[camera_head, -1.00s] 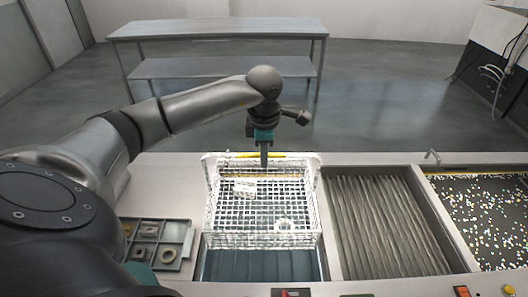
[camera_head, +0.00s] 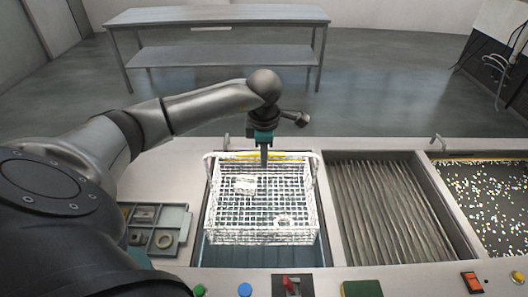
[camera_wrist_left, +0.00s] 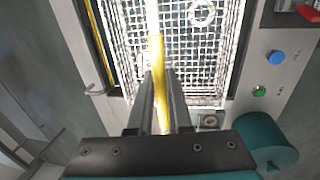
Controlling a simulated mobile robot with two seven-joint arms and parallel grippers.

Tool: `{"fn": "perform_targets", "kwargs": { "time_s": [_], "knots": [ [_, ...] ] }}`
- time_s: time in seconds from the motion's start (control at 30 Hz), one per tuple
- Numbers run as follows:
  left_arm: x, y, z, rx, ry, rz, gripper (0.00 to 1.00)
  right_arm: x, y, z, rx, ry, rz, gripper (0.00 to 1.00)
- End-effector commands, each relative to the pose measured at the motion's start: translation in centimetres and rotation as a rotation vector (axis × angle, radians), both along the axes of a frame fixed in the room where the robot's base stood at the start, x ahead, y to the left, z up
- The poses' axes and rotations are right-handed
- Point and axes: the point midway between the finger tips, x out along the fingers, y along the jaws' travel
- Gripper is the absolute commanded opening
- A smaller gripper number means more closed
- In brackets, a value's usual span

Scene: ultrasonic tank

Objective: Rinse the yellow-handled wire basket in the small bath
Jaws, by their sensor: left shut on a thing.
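The wire basket (camera_head: 213,200) is white mesh with a yellow handle bar (camera_head: 240,155) on its far side. It is over the leftmost bath (camera_head: 210,255), whose dark bluish inside shows below its front edge; I cannot tell how far it is above or inside the rim. A small pale block (camera_head: 245,185) and a ring (camera_head: 284,221) lie in it. My left gripper (camera_head: 264,163) points down and is shut on the yellow handle; the wrist view shows the bar (camera_wrist_left: 159,75) between the fingers (camera_wrist_left: 160,88). My right gripper is out of view.
To the right are a bath with a rippled grey surface (camera_head: 385,210) and one with a speckled dark surface (camera_head: 490,200). A divided tray of small parts (camera_head: 175,220) stands left. Buttons and a red switch (camera_head: 291,284) line the front panel. A table (camera_head: 220,16) stands behind.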

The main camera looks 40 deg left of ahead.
Motion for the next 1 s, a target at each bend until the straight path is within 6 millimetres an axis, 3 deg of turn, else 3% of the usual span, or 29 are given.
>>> {"fn": "perform_targets", "kwargs": {
  "time_s": [1.0],
  "knots": [
    [0.1,0.1,-8.2,0.001,-0.006,0.001,0.0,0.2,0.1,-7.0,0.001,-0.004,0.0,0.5]
  ]
}}
